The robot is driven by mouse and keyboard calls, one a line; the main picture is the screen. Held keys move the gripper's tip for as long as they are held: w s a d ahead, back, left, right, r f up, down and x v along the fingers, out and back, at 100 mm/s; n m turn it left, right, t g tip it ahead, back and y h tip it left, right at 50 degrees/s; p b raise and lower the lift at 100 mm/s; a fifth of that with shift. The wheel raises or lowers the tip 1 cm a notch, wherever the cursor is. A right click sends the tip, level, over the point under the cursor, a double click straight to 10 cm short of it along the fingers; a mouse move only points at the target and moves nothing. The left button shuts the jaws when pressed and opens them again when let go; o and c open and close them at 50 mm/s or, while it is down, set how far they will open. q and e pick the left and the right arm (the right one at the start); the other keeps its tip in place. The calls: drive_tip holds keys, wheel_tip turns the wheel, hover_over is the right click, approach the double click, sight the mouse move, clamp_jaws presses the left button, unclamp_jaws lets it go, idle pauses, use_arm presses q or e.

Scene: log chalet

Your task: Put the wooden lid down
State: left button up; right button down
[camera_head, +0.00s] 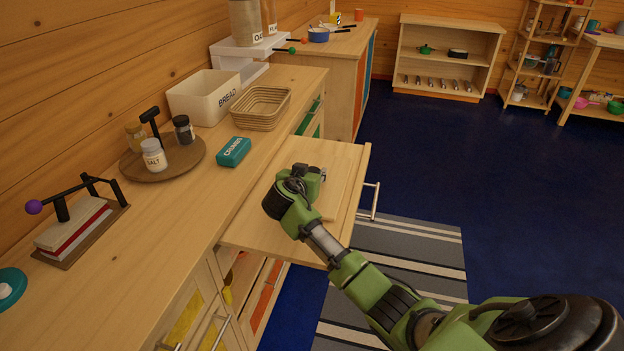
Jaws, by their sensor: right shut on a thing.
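The wooden lid (333,198) is a pale flat piece, partly hidden behind my right gripper. It is over the pull-out wooden board (262,226) that sticks out from the counter; I cannot tell whether it touches the board. My right gripper (318,176) is shut on the lid, and its fingertips are mostly hidden by its own body. An open white bread bin (200,104) stands on the counter to the upper left. My left gripper is not in view.
On the counter (185,215) are a wicker basket (262,108), a teal crackers box (234,152), a round tray (133,166) with jars, and a napkin holder (80,231). Bare counter lies left of the board. A metal handle (371,202) sticks out at the board's right edge.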

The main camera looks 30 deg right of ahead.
drive_tip(key=shift+r, duration=0.15)
drive_tip(key=c, duration=1.5)
unclamp_jaws()
drive_tip(key=shift+f, duration=0.3)
drive_tip(key=shift+o, duration=0.2)
drive_tip(key=shift+r, duration=0.2)
drive_tip(key=shift+s+a+r+p, duration=0.1)
drive_tip(key=shift+a+r+p, duration=0.1)
drive_tip(key=shift+p, duration=0.15)
drive_tip(key=p+v, duration=0.6)
drive_tip(key=v, duration=0.4)
drive_tip(key=shift+s+a+r, duration=0.1)
drive_tip(key=shift+s+a, duration=0.1)
drive_tip(key=shift+s, duration=0.05)
drive_tip(key=shift+s+a+r, duration=0.15)
drive_tip(key=shift+s+a, duration=0.1)
drive_tip(key=shift+a, duration=0.1)
